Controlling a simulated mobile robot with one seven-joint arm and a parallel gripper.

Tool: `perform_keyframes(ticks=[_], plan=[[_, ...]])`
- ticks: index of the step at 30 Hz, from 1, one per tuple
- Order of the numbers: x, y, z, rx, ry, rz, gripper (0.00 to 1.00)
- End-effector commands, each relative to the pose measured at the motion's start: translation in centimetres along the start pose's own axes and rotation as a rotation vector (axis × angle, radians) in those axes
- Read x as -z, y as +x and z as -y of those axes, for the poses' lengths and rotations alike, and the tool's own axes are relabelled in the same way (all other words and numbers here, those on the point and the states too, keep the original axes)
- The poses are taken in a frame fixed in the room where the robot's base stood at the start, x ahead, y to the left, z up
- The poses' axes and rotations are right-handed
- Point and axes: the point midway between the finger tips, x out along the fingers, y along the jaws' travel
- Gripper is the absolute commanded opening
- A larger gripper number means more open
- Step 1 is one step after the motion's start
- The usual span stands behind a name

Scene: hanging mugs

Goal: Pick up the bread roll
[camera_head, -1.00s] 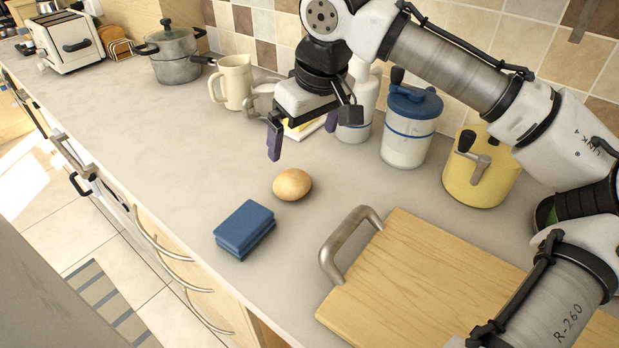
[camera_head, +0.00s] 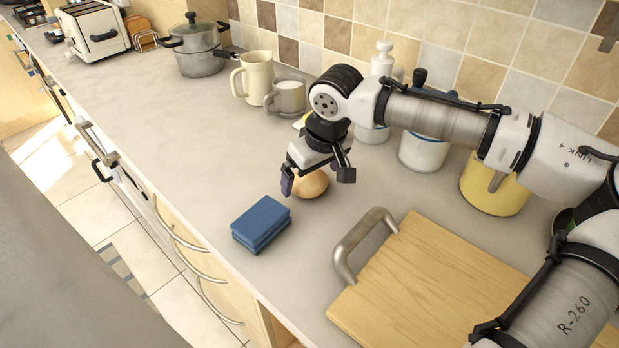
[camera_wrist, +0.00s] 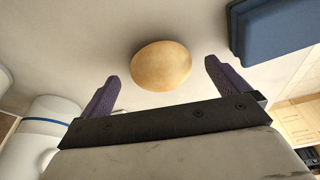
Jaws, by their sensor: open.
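The bread roll (camera_head: 311,185) is a round, light brown roll lying on the grey counter. In the head view my gripper (camera_head: 312,180) is just above it and hides part of it. In the wrist view the roll (camera_wrist: 161,66) lies on the counter just beyond the fingertips, roughly between their lines. My gripper (camera_wrist: 161,74) is open, its two purple fingers apart and nothing held between them.
A blue sponge (camera_head: 261,224) lies close to the roll, toward the counter's front edge. A wooden board (camera_head: 440,285) with a metal handle (camera_head: 362,243) is at right. Mugs (camera_head: 288,97), a white canister (camera_head: 423,150) and a yellow pot (camera_head: 490,192) stand behind.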

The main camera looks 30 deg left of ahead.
Motion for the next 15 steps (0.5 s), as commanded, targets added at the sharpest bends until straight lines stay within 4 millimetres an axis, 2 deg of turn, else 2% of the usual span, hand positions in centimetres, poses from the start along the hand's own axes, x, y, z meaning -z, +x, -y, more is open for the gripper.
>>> perform_keyframes(ticks=[4, 12, 15], plan=[[0.0, 1.5, 0.0, 0.000, 0.000, 0.001, 1.00], [0.0, 1.9, 0.0, 0.000, 0.000, 0.000, 1.00], [0.0, 1.9, 0.0, 0.000, 0.000, 0.000, 0.87]])
